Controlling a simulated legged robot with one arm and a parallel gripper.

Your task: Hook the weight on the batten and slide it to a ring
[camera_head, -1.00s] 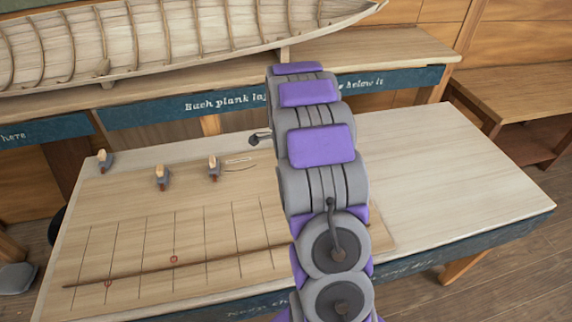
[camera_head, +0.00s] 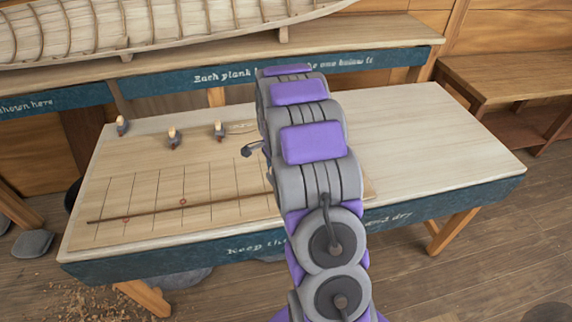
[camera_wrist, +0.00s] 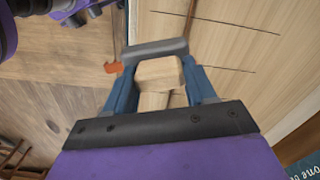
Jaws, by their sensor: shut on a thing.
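My gripper (camera_wrist: 158,75) is shut on a weight (camera_wrist: 155,47) in the wrist view. The hook is clear of the batten. The batten seems to show at the wrist view's top (camera_wrist: 190,14).
Three other weights stand along the board's back edge: left (camera_head: 122,126), middle (camera_head: 174,138) and right (camera_head: 219,131). The bench (camera_head: 430,140) is bare on the right. A ribbed hull (camera_head: 170,30) lies on a shelf behind. Another wooden bench (camera_head: 490,75) stands at far right.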

